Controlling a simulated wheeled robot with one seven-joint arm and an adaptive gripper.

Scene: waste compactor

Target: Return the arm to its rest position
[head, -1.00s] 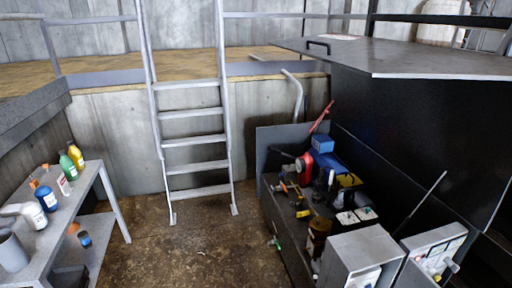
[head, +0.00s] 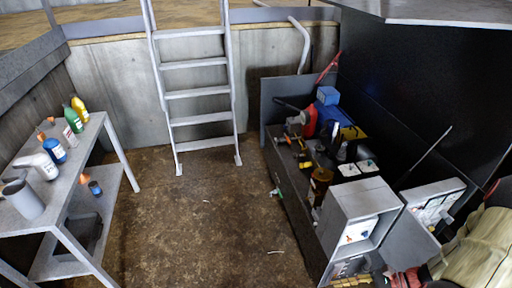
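Neither my arm nor my gripper shows in the head view. The view takes in a workshop corner with a metal ladder (head: 196,92), a side table at the left and a loaded workbench at the right. I cannot tell from this how my arm is posed or whether my gripper holds anything.
The brown floor (head: 196,225) between the grey table (head: 62,229) with bottles and the tool-covered bench (head: 290,205) is mostly clear. An open grey cabinet (head: 357,212) stands at right. A beige bundle (head: 478,254) lies at the lower right. A dark panel (head: 400,80) rises behind.

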